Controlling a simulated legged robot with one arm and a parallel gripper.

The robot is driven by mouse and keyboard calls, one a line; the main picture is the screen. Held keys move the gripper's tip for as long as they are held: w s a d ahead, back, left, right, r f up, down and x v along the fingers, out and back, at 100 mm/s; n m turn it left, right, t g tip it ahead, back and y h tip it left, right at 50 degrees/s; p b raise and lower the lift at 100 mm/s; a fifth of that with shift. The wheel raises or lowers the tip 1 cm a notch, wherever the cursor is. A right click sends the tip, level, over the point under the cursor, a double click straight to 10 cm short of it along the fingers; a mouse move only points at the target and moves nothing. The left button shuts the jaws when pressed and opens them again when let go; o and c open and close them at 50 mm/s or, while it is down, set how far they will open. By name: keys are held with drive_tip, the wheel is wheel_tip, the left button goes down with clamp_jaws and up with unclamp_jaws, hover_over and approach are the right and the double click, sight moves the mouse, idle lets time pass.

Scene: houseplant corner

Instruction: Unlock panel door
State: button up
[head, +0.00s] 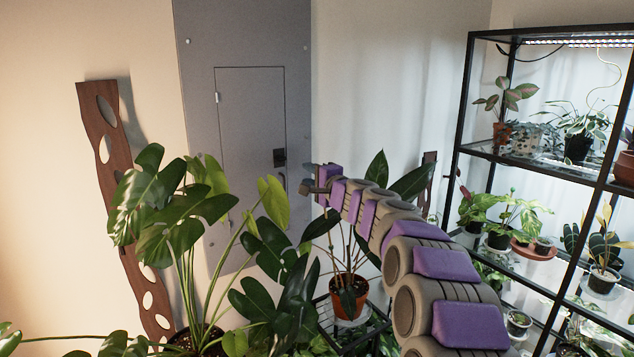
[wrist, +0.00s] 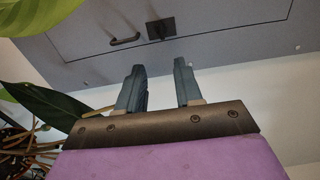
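The grey panel door (head: 250,120) is set in a larger grey panel on the back wall and looks closed. A dark square lock plate (head: 279,156) sits at the door's right edge, with a handle just below it. In the wrist view the lock plate (wrist: 161,29) and the dark bar handle (wrist: 125,40) lie beyond my fingertips. My gripper (head: 308,187) is to the right of and a little lower than the lock, apart from it. In the wrist view my gripper (wrist: 158,70) has two dark fingers spread apart with nothing between them.
A large leafy plant (head: 175,220) stands in front of the panel's lower left. A potted plant (head: 348,290) stands below my arm. A black shelf (head: 462,110) with several plants is at right. A wooden board (head: 107,140) leans on the left wall.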

drive_tip(key=shift+v, duration=1.3)
drive_tip(key=shift+d, duration=0.15)
